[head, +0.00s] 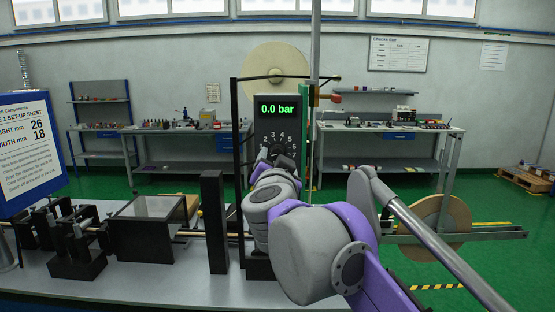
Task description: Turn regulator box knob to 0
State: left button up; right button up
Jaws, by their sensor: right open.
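The regulator box (262,128) is a dark upright panel in the middle of the head view. Its green display (277,108) reads 0.0 bar. Below the display is a dial with white numbers, of which 2 to 6 show most clearly. My right gripper (273,157) is right in front of the dial and is open. It covers the lower dial and most of the knob, so I cannot tell where the knob points or whether the fingers touch it. My left gripper is not in view.
The grey bench (150,288) holds a black upright block (213,222) and a dark open-topped box (146,229) left of my arm. A blue set-up sheet stand (25,150) is at far left. A large tape reel (434,222) stands at right. Green floor lies beyond.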

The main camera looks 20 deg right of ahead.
jog(key=v, duration=0.6)
jog(key=shift+s, duration=0.25)
jog(key=s+a+f+n+g+y, duration=0.1)
jog(key=s+a+f+n+y, duration=0.15)
jog(key=f, duration=0.45)
jog(key=s+a+f+n+g+y+p, duration=0.1)
jog(key=a+f+n+y, duration=0.2)
jog(key=f, duration=0.4)
jog(key=s+a+f+n+g+y, duration=0.1)
jog(key=s+f+n+g+y, duration=0.1)
jog(key=f+n+y, duration=0.3)
jog(key=s+d+f+g+h, duration=0.1)
jog(key=s+d+f+g, duration=0.1)
jog(key=s+f, duration=0.4)
jog(key=s+d+f+m+g+h+p, duration=0.1)
jog(key=s+f, duration=0.5)
jog(key=f, duration=0.6)
jog(key=s+d+f+g+h, duration=0.3)
jog(key=s+d+f+g, duration=0.2)
jog(key=f, duration=0.4)
jog(key=shift+s+d+f, duration=0.15)
jog(key=shift+s+d, duration=0.75)
jog(key=shift+d, duration=0.15)
jog(key=shift+m+h, duration=0.25)
